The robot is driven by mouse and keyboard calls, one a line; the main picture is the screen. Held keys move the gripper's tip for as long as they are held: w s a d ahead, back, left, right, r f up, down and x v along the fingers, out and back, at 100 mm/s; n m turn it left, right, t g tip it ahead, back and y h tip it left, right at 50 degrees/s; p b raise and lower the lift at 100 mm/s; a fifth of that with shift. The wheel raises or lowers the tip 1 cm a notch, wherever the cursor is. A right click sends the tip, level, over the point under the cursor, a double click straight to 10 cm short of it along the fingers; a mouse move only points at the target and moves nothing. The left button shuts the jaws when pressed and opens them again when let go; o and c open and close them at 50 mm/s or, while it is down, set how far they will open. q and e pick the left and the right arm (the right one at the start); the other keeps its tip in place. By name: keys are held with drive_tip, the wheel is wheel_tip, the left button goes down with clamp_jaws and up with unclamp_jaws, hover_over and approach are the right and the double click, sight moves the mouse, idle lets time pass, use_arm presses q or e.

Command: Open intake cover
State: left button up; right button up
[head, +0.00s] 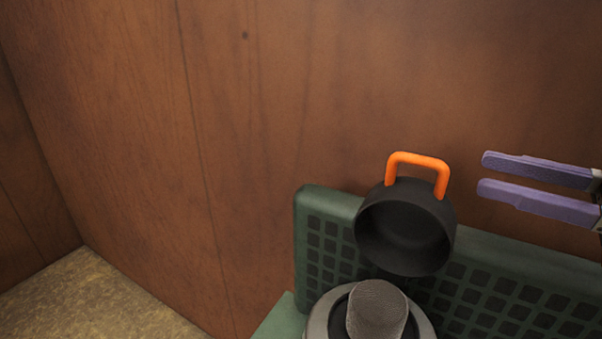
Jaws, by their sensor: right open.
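The intake cover (405,228) is a black round cup with an orange handle (418,162) on top. It is tilted up, with its hollow inside facing toward me. Below it a grey mesh filter (377,312) stands uncovered in a round grey ring (318,318). My right gripper (484,174) comes in from the right edge with two purple fingers. It is open and empty, to the right of the orange handle and apart from it. My left gripper is not in view.
A green grid panel (500,295) of the machine stands behind and beside the filter. A brown wooden wall (250,120) rises behind it. Bare speckled floor (85,305) shows at lower left. The space left of the cover is clear.

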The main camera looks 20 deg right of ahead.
sight(427, 160)
drive_tip(key=shift+y, duration=0.3)
drive_tip(key=p+x, duration=0.2)
drive_tip(key=x, duration=0.6)
drive_tip(key=shift+a, duration=0.3)
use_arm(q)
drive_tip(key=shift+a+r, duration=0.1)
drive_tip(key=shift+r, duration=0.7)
use_arm(e)
drive_tip(key=shift+w+a+f, duration=0.15)
drive_tip(key=shift+w+a, duration=0.3)
drive_tip(key=shift+w, duration=0.05)
drive_tip(key=c, duration=0.7)
clamp_jaws()
